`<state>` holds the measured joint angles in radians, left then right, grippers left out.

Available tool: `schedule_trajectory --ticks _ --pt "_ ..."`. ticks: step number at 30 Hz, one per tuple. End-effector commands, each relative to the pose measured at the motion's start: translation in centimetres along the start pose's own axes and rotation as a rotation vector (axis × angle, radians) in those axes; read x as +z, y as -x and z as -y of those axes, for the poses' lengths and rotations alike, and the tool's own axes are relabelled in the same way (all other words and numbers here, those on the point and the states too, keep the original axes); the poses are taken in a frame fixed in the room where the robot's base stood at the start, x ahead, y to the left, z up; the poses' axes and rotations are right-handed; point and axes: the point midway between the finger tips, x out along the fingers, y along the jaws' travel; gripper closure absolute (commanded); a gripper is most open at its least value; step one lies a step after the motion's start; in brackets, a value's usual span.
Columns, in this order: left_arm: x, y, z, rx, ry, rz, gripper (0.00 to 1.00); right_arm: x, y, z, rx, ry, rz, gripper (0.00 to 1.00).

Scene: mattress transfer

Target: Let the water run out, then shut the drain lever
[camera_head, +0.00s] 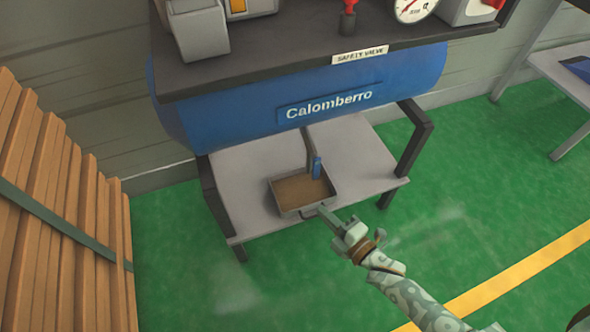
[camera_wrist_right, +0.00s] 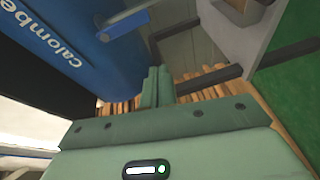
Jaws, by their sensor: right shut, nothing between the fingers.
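The blue drain lever (camera_head: 317,168) hangs at the end of a pipe under the blue tank (camera_head: 230,122); its handle points down in the head view. A blue handle, likely this lever, shows in the wrist view (camera_wrist_right: 125,24). Below it a grey tray (camera_head: 281,208) stands on the shelf, with brown content covering its bottom. I cannot make out running water. My right gripper (camera_head: 324,212) is at the tray's front right edge, short of the lever; I cannot tell if it touches the tray. Its fingers are together and empty in the wrist view (camera_wrist_right: 157,86). My left gripper is out of view.
A grey shelf (camera_head: 362,160) on dark legs carries the tray below the tank. A dark top with a red valve (camera_head: 348,22) and a gauge (camera_head: 414,8) is above. Stacked wooden planks (camera_head: 60,190) stand at the left. Green floor is clear at the front.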

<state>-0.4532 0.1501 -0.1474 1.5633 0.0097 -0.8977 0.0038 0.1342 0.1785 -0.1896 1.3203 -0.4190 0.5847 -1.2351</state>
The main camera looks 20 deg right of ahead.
Motion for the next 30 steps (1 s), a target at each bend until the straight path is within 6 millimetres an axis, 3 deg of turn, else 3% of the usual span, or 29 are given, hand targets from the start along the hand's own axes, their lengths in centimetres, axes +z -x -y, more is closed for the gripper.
schedule_trajectory --ticks 7,20,30 --pt "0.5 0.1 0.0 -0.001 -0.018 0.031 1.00 -0.5 0.1 -1.2 0.063 0.142 -0.023 1.00" --pt "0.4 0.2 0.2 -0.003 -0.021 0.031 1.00 -0.5 -0.2 -1.1 0.061 0.156 -0.022 1.00" --pt "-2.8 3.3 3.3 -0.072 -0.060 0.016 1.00 -0.6 -4.6 -1.1 0.060 0.155 -0.022 1.00"
